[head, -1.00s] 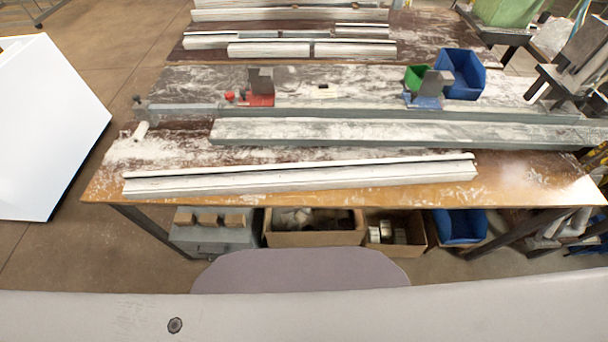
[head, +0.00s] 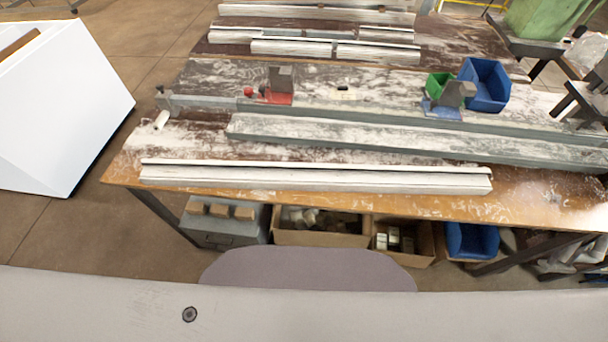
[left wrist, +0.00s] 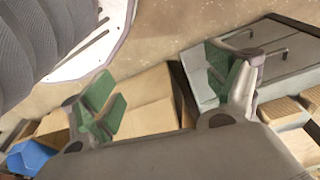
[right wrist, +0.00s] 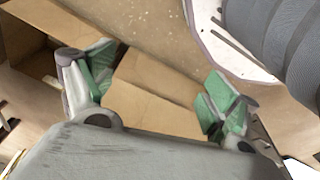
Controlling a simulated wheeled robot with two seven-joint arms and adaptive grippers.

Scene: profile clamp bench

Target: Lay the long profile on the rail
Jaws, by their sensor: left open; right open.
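A long whitish profile (head: 316,181) lies along the front edge of the bench, nearly level in the head view. Behind it is a long grey bar (head: 400,142) with a dusty top. Behind that runs the grey rail (head: 360,118), with a red clamp (head: 272,96) towards its left and a blue clamp (head: 442,110) towards its right. My left gripper (left wrist: 170,95), with green pads, is open and empty in the left wrist view. My right gripper (right wrist: 160,90) is open and empty in the right wrist view. Neither gripper shows in the head view.
Blue (head: 485,84) and green (head: 440,86) bins stand at the back right. Shorter profiles (head: 290,47) lie farther back. Cardboard boxes (head: 318,238) and a grey case (head: 222,222) sit under the bench. A white cabinet (head: 70,110) stands left, with bare floor between.

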